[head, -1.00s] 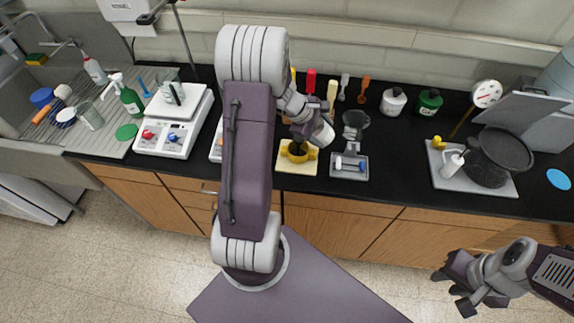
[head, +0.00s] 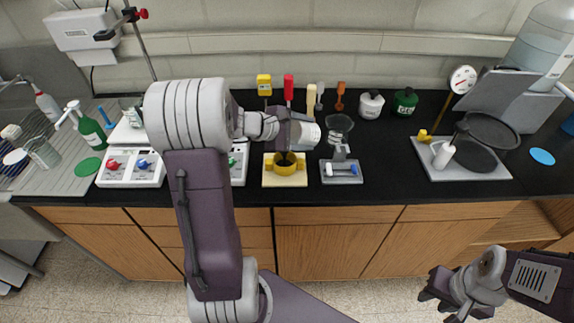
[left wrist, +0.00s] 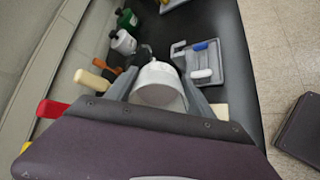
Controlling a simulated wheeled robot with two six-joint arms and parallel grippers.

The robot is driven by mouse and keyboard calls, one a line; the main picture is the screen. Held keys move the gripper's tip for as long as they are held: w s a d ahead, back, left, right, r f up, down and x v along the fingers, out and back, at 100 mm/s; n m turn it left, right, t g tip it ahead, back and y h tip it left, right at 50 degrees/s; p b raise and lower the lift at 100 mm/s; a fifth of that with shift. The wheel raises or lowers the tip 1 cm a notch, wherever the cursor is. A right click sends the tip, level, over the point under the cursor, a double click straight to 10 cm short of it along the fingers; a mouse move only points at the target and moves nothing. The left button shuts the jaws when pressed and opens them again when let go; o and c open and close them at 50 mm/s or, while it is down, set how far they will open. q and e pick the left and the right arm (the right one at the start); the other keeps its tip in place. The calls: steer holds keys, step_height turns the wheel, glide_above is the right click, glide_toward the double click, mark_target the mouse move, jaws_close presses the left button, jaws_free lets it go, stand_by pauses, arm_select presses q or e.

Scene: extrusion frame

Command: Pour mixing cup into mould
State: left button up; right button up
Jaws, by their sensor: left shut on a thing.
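The white mixing cup (head: 309,135) is in my left gripper (head: 300,133), above and slightly right of the yellow mould. In the left wrist view the cup (left wrist: 160,85) sits between the two grey fingers. It looks tilted, but its mouth and contents do not show. The yellow round mould (head: 271,168) has a dark opening and rests on a cream board (head: 284,183) on the black counter. No stream between cup and mould can be made out. My right gripper (head: 450,298) is open and empty, low at the right in front of the cabinets.
A grey tray with a blue-and-white handled tool (head: 342,170) lies right of the mould, with a clear funnel-like cup (head: 339,128) behind it. Coloured tools, a white jar (head: 371,105) and a green jar (head: 404,101) line the back. A grey tray holds a black pot (head: 474,156) further right.

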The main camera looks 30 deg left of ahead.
arm_select(q)
steer(key=shift+s+t+b, duration=0.1)
steer(key=shift+t+b, duration=0.3)
steer(key=shift+b, duration=0.6)
steer(key=shift+a+r+h, duration=0.1)
steer(key=shift+r+h, duration=0.1)
steer(key=shift+h, duration=0.1)
steer(key=shift+r, duration=0.1)
steer(key=shift+s+r+t+h+b, duration=0.25)
steer(key=shift+t+b, duration=0.45)
steer(key=shift+b, duration=0.75)
